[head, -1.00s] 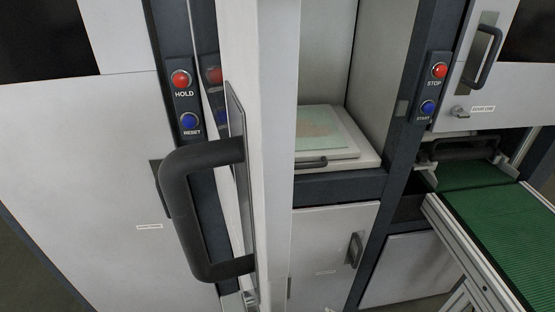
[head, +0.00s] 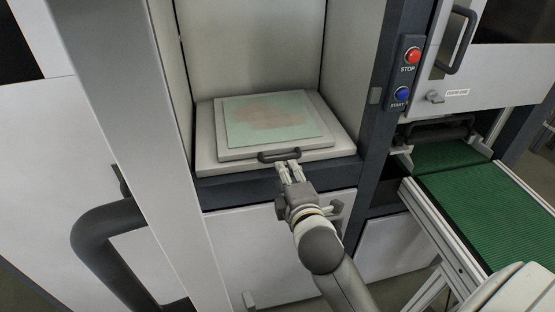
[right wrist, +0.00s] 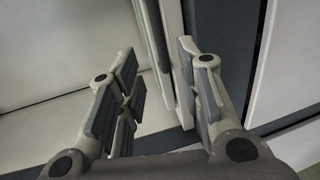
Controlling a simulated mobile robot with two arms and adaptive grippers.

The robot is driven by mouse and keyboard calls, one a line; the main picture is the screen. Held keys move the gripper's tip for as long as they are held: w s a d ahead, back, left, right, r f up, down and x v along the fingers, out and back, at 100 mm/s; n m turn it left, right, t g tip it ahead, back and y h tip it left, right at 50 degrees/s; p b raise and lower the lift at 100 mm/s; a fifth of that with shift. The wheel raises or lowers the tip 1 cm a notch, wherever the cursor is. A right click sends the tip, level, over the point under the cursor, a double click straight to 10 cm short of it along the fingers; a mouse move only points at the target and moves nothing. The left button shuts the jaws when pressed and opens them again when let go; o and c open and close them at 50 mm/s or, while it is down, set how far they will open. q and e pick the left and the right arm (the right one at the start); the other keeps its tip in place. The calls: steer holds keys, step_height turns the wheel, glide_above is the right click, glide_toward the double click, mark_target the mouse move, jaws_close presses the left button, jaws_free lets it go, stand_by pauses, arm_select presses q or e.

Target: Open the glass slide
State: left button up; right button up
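The glass slide is a pale slab with a greenish glass plate (head: 270,118) on top. It lies flat on a light base inside the open cabinet in the head view. A dark bar handle (head: 279,156) is on its front edge. My right gripper (head: 289,166) is just in front of and below this handle, with its two fingers slightly apart. I cannot tell whether they touch the handle. In the right wrist view the fingers (right wrist: 163,95) are spread, with a pale edge showing beyond the gap. My left gripper is not in view.
An open white door with a thick dark handle (head: 105,235) stands at the left. A post with the red STOP (head: 412,56) and blue START (head: 402,93) buttons is at the right. A green conveyor (head: 480,205) runs beside it. A lower cabinet door (head: 240,245) is below.

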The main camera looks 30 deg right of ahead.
mark_target(280, 160)
steer(key=x, duration=0.7)
steer(key=shift+w+f+p, duration=0.1)
steer(key=shift+w+p, duration=0.25)
steer(key=shift+p, duration=0.05)
jaws_close()
